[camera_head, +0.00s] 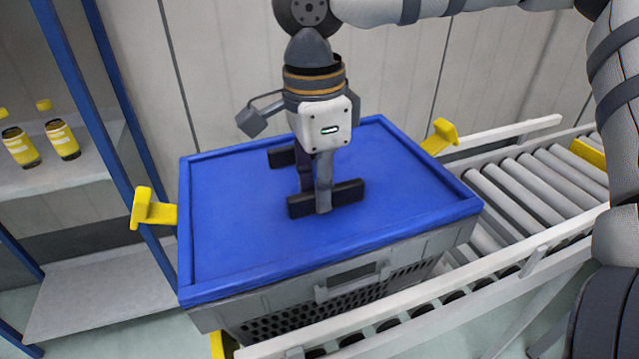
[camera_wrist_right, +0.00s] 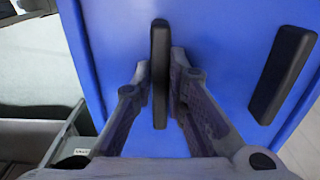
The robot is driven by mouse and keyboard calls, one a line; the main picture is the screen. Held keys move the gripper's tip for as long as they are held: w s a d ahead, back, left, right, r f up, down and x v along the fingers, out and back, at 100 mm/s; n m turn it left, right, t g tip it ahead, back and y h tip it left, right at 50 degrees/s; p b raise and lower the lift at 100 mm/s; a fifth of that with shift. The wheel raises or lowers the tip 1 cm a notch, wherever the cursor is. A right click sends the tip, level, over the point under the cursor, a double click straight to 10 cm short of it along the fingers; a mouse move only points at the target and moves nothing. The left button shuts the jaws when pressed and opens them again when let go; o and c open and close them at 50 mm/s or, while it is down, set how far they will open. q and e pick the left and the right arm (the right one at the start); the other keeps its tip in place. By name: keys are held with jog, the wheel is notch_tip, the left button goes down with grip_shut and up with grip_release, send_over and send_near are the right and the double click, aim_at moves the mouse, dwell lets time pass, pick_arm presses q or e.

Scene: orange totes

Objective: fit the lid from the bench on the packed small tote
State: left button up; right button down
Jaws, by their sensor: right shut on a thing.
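The blue lid (camera_head: 235,230) lies flat over the grey small tote (camera_head: 300,305), its edges roughly in line with the tote's rim. I cannot tell whether it is fully seated or slightly above the rim. The lid has two black grips. My right gripper (camera_head: 323,203) comes down from above and is shut on the nearer grip (camera_head: 345,192). In the right wrist view, this grip (camera_wrist_right: 160,75) stands between the fingers, and the other grip (camera_wrist_right: 283,75) is free at the right. The lid hides the tote's contents. My left gripper is not in view.
The tote stands on a roller conveyor (camera_head: 520,185) with pale side rails. Yellow brackets stick out at the left (camera_head: 153,212) and back right (camera_head: 440,138). A blue-post shelf (camera_head: 70,175) with yellow-labelled bottles (camera_head: 62,140) stands at the left. A panelled wall is close behind.

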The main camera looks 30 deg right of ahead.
jog(key=c, duration=1.5)
grip_release()
jog(key=shift+c, duration=0.2)
jog(key=shift+r, duration=0.1)
notch_tip(320, 180, up, 12)
jog(key=shift+a, duration=0.25)
